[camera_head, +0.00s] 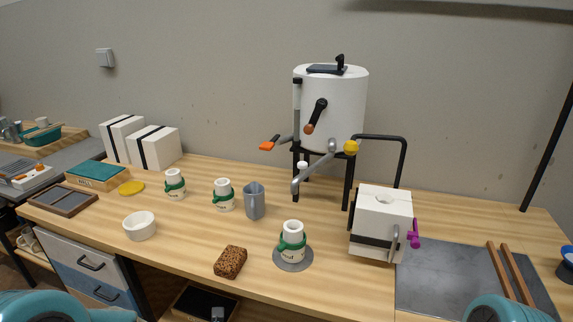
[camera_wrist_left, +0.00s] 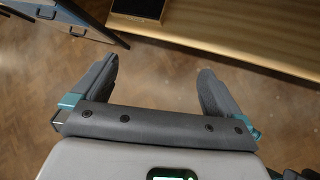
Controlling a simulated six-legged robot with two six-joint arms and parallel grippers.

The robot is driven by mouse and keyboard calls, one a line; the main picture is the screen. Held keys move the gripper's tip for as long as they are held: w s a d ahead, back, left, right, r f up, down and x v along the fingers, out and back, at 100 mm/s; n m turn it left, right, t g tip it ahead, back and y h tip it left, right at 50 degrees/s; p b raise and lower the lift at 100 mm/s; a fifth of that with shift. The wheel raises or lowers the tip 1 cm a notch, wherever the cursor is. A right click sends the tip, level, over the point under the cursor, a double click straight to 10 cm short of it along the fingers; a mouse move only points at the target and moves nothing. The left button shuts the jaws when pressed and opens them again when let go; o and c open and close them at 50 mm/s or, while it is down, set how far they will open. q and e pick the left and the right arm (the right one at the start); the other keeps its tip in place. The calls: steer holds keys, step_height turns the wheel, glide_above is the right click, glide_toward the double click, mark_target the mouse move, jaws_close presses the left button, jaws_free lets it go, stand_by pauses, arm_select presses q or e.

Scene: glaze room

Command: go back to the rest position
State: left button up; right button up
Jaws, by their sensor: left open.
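My left gripper (camera_wrist_left: 158,66) is open and empty in the left wrist view. Its two dark fingers stand wide apart, with only brown wooden floor between them. In the head view neither gripper shows. Only teal parts of my arms appear at the bottom left and bottom right corners. My right gripper is in neither view.
The workbench (camera_head: 193,233) carries a white drum (camera_head: 335,105) on legs, a white box-shaped device (camera_head: 372,215), a cup on a grey disc (camera_head: 292,267), a brown sponge (camera_head: 230,262), a white bowl (camera_head: 139,226) and a grey pitcher (camera_head: 254,203). Drawers (camera_head: 85,262) are below left.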

arm_select(q)
steer(key=s+f+m+g+h+p, duration=0.3)
steer(key=s+f+m+g+p, duration=0.15)
steer(key=s+f+m, duration=0.7)
steer(key=s+d+m+g+h, duration=0.1)
steer(key=s+m, duration=0.3)
steer(key=m, duration=0.5)
steer(key=s+d+m+g+h+b, duration=0.1)
steer(key=s+d+m+g, duration=0.1)
steer(key=m, duration=0.8)
steer(key=shift+s+d+r+h, duration=0.15)
steer(key=shift+s+d+h, duration=0.35)
steer(key=shift+s, duration=0.6)
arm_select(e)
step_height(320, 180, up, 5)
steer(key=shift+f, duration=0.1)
